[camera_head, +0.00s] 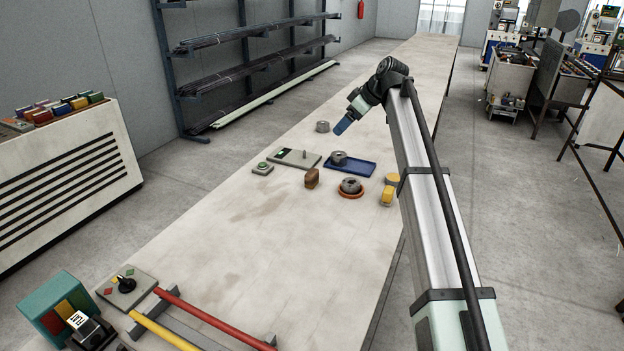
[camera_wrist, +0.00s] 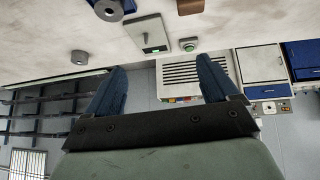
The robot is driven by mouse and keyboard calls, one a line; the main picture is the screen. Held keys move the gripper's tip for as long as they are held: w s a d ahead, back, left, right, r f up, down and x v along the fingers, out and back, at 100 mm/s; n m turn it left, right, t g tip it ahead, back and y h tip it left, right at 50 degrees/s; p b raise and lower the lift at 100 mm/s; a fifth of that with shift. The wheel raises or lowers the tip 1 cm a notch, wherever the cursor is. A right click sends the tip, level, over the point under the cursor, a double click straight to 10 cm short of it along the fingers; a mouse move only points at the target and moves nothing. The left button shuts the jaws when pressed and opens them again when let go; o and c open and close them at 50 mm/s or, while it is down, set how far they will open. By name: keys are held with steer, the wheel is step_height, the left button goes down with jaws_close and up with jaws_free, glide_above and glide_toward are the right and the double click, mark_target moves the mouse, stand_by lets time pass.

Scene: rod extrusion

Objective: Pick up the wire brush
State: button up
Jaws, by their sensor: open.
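A small brown block (camera_head: 312,178), likely the wire brush, stands on the bench left of the orange round dish. Its bristles cannot be made out. In the wrist view a brown piece (camera_wrist: 189,6), probably the same thing, is cut by the top edge. My gripper (camera_head: 341,126) is above the bench, beyond the brown block and up to its right in the head view. In the wrist view my gripper's two blue fingers (camera_wrist: 160,68) are spread wide with nothing between them.
A blue tray (camera_head: 363,169) holds a metal ring (camera_head: 338,158). Nearby are the orange dish (camera_head: 350,194) with another ring, a yellow item (camera_head: 387,197), a grey panel (camera_head: 284,156), a green-button box (camera_head: 263,169) and a loose ring (camera_head: 322,127). The bench's near middle is clear.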

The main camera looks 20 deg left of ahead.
steer(key=g+h, duration=0.1)
steer(key=h, duration=0.1)
glide_toward(313, 172)
step_height(313, 172, up, 3)
steer(key=shift+n+h, duration=0.3)
steer(key=x, duration=1.4)
steer(key=shift+d+f, duration=0.2)
steer(key=shift+d, duration=0.1)
steer(key=c, duration=1.1)
steer(key=shift+r, duration=5)
